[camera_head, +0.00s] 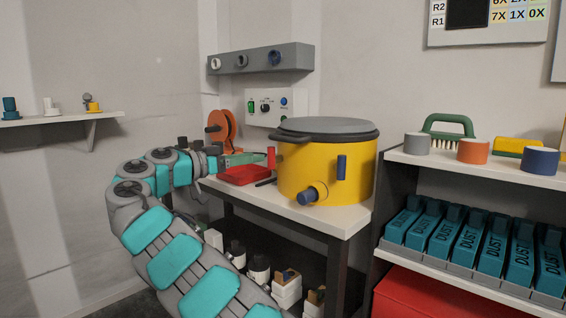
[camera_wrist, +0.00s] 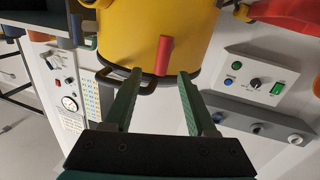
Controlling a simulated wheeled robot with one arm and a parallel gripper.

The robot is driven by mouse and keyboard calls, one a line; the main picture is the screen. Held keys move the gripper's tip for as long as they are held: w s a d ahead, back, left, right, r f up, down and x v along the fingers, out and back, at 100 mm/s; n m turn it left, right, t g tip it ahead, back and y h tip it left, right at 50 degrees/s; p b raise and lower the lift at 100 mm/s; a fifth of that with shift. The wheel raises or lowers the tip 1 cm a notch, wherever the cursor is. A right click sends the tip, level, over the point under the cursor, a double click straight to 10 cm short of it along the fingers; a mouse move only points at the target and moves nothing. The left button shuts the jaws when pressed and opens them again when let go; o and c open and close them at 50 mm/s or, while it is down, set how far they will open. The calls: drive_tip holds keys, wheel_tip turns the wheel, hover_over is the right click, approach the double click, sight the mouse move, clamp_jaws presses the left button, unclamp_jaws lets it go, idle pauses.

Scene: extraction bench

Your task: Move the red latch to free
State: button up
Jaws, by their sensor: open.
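The red latch (camera_head: 271,157) stands upright at the left side of the yellow drum (camera_head: 318,178), near its rim. In the wrist view the red latch (camera_wrist: 164,55) shows against the yellow drum (camera_wrist: 130,32), just beyond and between the fingertips. My gripper (camera_wrist: 160,74) is open, with its two green fingers apart and nothing between them. In the head view my gripper (camera_head: 250,158) reaches in from the left, its fingers pointing at the latch. Whether a finger touches the latch cannot be told.
A grey lid (camera_head: 325,126) covers the drum. A blue latch (camera_head: 341,167) and a blue-capped spout (camera_head: 312,194) are on its front. A control box (camera_head: 270,106) and an orange reel (camera_head: 221,127) are behind.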

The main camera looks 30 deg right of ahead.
sight(272, 168)
drive_tip(key=shift+a+f+m, duration=0.1)
drive_tip(key=shift+f+m, duration=0.2)
drive_tip(key=shift+m, duration=0.2)
drive_tip(key=d, duration=0.2)
drive_tip(key=w+d, duration=0.1)
drive_tip(key=d, duration=0.4)
drive_tip(key=shift+w+d+b, duration=0.15)
drive_tip(key=shift+d+b, duration=0.15)
drive_tip(key=shift+b, duration=0.1)
clamp_jaws()
